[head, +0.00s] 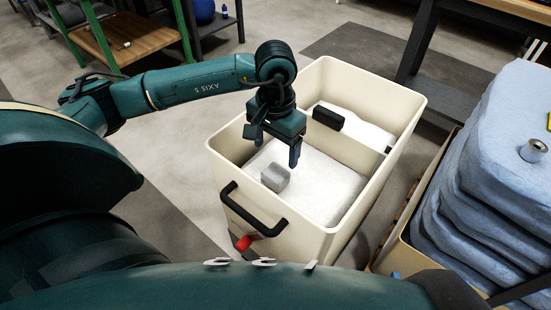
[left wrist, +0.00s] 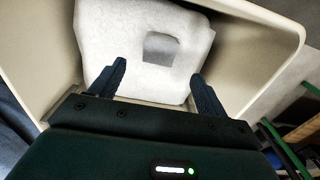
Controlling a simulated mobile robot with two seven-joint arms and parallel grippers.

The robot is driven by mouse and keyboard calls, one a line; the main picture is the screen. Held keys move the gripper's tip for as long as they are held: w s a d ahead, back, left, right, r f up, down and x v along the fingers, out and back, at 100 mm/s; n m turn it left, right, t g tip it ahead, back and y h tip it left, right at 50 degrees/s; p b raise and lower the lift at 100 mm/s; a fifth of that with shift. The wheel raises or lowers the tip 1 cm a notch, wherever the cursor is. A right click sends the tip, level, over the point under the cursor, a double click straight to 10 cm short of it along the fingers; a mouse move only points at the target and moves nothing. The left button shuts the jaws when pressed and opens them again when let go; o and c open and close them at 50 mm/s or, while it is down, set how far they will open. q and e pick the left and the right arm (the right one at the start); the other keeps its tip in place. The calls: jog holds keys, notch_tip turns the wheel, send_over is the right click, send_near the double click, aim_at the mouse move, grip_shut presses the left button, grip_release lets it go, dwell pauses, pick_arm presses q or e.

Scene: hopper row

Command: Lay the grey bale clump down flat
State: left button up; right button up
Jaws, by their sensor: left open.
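The grey bale clump (head: 275,177) is a small grey block resting on the white fibre fill in the near compartment of a cream hopper (head: 282,238). It also shows in the left wrist view (left wrist: 161,49), on the white fill (left wrist: 103,30) beyond my fingertips. My left gripper (head: 275,150) is open and empty, pointing down just above and behind the clump in the head view. Its two fingers (left wrist: 157,78) show apart in the left wrist view, with the clump ahead between their lines. Nothing appears to touch the clump except the fill. My right gripper is not in view.
The hopper has a divider, a far compartment with white fill and a black block (head: 328,118), and a black handle (head: 252,212) in front. Stacked blue bales (head: 490,150) stand at the right with a metal cup (head: 533,151) on top. A wooden-topped bench (head: 130,38) is at the back left.

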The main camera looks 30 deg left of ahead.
pick_arm(q)
jog(key=shift+r, duration=1.3)
